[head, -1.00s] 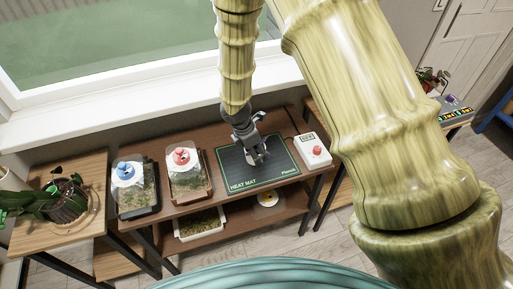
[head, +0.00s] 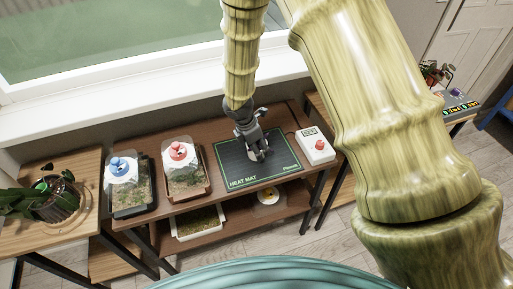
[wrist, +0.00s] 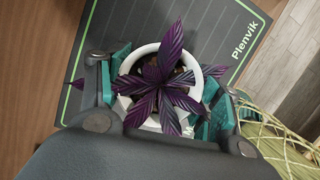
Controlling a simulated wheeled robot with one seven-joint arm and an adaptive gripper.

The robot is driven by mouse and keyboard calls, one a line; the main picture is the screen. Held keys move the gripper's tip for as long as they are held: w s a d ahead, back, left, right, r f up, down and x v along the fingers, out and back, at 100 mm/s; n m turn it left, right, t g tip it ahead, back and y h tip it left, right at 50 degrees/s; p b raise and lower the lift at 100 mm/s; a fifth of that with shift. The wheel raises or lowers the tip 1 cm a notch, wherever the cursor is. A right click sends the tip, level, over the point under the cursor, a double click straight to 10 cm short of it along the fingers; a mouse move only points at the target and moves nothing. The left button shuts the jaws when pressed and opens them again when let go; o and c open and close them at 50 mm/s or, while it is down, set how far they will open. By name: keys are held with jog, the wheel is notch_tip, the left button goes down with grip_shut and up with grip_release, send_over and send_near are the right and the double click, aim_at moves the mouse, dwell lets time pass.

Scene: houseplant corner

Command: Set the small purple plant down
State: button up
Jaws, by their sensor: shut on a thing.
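The small purple plant (wrist: 160,82) has striped purple leaves and sits in a white pot (wrist: 147,50). My gripper (wrist: 163,100) is shut on the pot, with a teal-padded finger on each side of it, in the wrist view. In the head view my gripper (head: 258,154) is over the dark heat mat (head: 230,170), and the plant is mostly hidden by it. The heat mat (wrist: 215,20) also lies under the pot in the wrist view. I cannot tell whether the pot touches the mat.
A white control box (head: 315,146) with a red knob stands right of the mat. Two clear-domed trays, one with a blue knob (head: 122,166) and one with a red knob (head: 182,151), stand left of it. The mat around the gripper looks clear.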

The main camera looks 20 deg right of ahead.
jog(key=shift+a, duration=0.1)
jog(key=o, duration=1.2)
jog(key=shift+f, duration=0.1)
jog(key=v, duration=1.2)
jog(key=shift+b, duration=0.35)
